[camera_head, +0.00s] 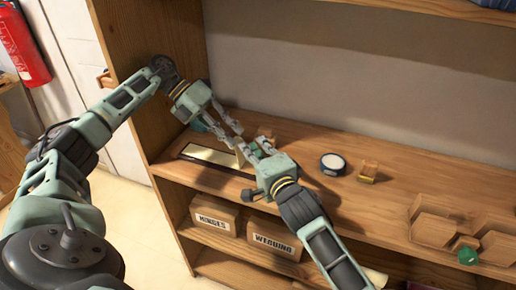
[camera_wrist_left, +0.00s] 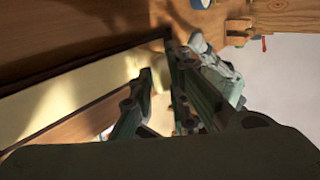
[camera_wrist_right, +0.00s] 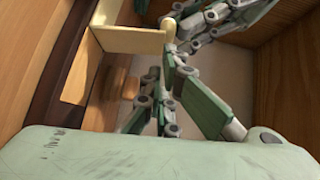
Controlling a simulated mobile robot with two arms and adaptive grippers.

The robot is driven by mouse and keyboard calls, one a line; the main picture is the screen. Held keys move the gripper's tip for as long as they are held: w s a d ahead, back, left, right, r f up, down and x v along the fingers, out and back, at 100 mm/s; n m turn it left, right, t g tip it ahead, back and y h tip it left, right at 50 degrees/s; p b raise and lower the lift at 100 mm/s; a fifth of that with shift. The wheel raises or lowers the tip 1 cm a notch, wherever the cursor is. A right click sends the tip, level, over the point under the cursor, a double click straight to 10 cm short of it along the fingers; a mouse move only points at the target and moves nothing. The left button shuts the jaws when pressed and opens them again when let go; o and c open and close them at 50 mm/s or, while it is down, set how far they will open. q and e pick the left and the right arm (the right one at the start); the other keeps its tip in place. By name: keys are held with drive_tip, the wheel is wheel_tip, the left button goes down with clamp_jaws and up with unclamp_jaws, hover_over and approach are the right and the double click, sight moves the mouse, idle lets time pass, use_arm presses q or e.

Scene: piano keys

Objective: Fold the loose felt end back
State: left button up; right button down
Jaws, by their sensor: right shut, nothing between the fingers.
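A long cream felt strip (camera_head: 212,155) lies on a dark-edged board on the upper shelf; it also shows in the left wrist view (camera_wrist_left: 70,92). Its loose end (camera_wrist_right: 128,40) stands up from the board in the right wrist view, with its tip close to both grippers' fingers. My left gripper (camera_head: 240,134) reaches in from above, beside this end; whether its fingers hold it is unclear. My right gripper (camera_head: 250,149) is shut and empty close by, pointing toward the left gripper. The fingertips partly hide the end in the head view.
A round black-and-white object (camera_head: 333,164) and a small wooden block with yellow (camera_head: 368,172) stand to the right. Wooden blocks and a green piece (camera_head: 467,251) are farther right. Two labelled boxes (camera_head: 274,238) sit on the shelf below. A wooden side panel (camera_head: 150,40) bounds the left.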

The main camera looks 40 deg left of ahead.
sight(241, 157)
use_arm(q)
drive_tip(key=o, duration=0.4)
drive_tip(key=f, duration=0.3)
drive_tip(key=shift+s+d+g, duration=0.3)
drive_tip(key=shift+s+d, duration=0.05)
drive_tip(key=shift+c, duration=0.2)
drive_tip(key=shift+o, duration=0.3)
drive_tip(key=shift+w+f, duration=0.15)
drive_tip(key=shift+w, duration=0.1)
drive_tip(key=shift+a, duration=0.25)
drive_tip(key=shift+a+r, duration=0.15)
drive_tip(key=shift+r, duration=0.1)
